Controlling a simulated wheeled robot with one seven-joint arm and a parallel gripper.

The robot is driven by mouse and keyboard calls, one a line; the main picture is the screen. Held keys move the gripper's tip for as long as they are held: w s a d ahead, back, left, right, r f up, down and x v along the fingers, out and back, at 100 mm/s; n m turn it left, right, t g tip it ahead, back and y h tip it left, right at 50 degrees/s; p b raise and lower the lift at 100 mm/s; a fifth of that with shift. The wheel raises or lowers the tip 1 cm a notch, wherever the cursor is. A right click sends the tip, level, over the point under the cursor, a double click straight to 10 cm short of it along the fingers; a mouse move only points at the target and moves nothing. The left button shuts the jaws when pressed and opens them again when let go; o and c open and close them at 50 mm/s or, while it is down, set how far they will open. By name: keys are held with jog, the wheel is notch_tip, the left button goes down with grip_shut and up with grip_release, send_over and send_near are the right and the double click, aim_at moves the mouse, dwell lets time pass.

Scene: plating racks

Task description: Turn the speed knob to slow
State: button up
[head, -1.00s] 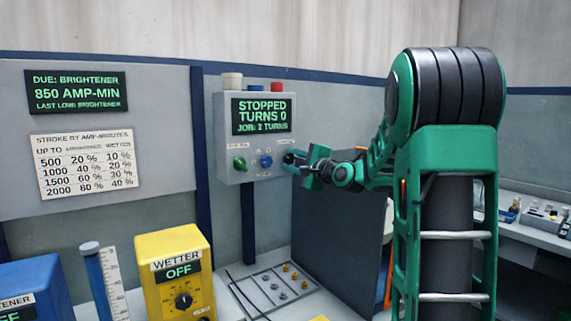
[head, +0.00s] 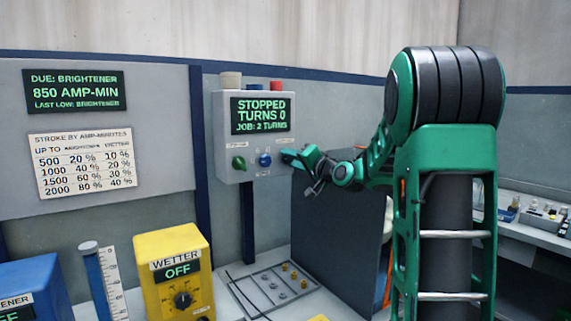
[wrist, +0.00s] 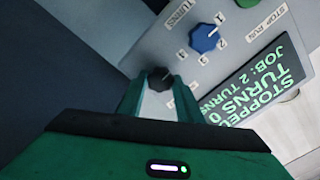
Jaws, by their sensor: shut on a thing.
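A grey control box (head: 228,172) on the wall has a lit screen (head: 261,116) reading STOPPED, TURNS 0, JOB: 2 TURNS. A dark knob (wrist: 160,78), by its place beside the other two the speed knob, sits between my fingertips in the wrist view. My gripper (head: 288,156) is shut on it, fingers on both sides; it also shows in the wrist view (wrist: 158,88). The knob's pointer and label cannot be read, and my gripper hides it in the head view.
A blue turns knob (head: 265,160) is close beside my fingers, and a green stop/run knob (head: 239,163) is farther left. A dark panel (head: 335,235) stands below my arm. A yellow WETTER box (head: 196,235) stands on the bench at lower left.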

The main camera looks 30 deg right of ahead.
jog(key=shift+f+n, duration=0.45)
jog(key=shift+n, duration=0.45)
jog(key=o, duration=1)
jog(key=shift+a+r, duration=0.1)
jog(key=shift+r, duration=0.1)
jog(key=s, duration=1)
jog(key=shift+s+d, duration=0.2)
jog(key=shift+s, duration=0.1)
